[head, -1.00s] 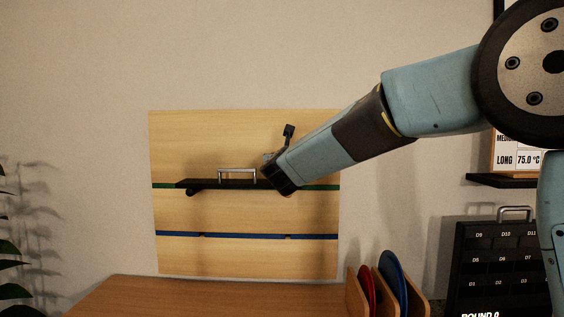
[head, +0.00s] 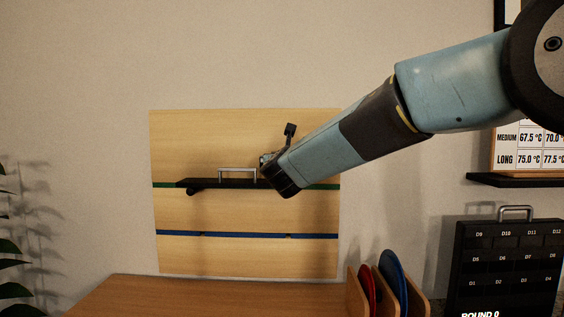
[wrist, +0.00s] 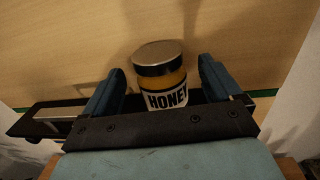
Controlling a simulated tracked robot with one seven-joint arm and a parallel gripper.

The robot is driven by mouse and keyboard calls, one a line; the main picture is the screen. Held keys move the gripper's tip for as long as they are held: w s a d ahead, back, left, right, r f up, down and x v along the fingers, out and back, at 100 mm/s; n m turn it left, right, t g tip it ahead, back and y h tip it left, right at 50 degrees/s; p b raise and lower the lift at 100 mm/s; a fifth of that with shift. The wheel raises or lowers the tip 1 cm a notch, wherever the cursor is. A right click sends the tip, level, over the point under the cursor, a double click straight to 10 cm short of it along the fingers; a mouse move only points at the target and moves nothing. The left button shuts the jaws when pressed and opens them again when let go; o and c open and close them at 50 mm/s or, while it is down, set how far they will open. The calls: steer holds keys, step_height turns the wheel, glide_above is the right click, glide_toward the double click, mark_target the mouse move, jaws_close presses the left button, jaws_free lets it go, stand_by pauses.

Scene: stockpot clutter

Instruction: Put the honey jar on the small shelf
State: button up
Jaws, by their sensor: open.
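The honey jar (wrist: 167,100) has a silver-and-black lid, amber contents and a white "HONEY" label. In the wrist view it looks upright between the two fingers of my gripper (wrist: 162,68), with gaps at both sides. My gripper is open. The small black shelf (head: 208,184) is fixed on the wooden wall panel; part of it also shows in the wrist view (wrist: 20,127). The jar appears to be at the shelf, but its base is hidden by my gripper. In the head view my gripper (head: 272,168) is at the shelf's right end and hides the jar.
The wooden panel (head: 245,140) is close behind. Below is a wooden surface (head: 220,295), and a rack with a red plate (head: 367,288) and a blue plate (head: 392,275). A black case (head: 505,265) is at right.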

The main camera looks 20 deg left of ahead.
steer(key=v, duration=0.9)
steer(key=shift+s, duration=0.1)
steer(key=s+d+f+m+g+h, duration=0.2)
steer(key=d+m+h, duration=0.3)
steer(key=d+m, duration=0.75)
steer(key=s+d+f+m+g+h, duration=0.1)
steer(key=d+f+m+g+h, duration=0.35)
steer(key=d, duration=1.45)
steer(key=s+d+f+m+g, duration=0.3)
steer(key=s+d+f+m, duration=0.2)
steer(key=s+d+m, duration=0.65)
steer(key=s+f+m+g+y, duration=0.2)
steer(key=s+f+m+y, duration=0.2)
steer(key=s+m, duration=0.6)
steer(key=shift+a+f+m, duration=0.2)
steer(key=shift+f+m, duration=0.35)
steer(key=shift+f, duration=0.4)
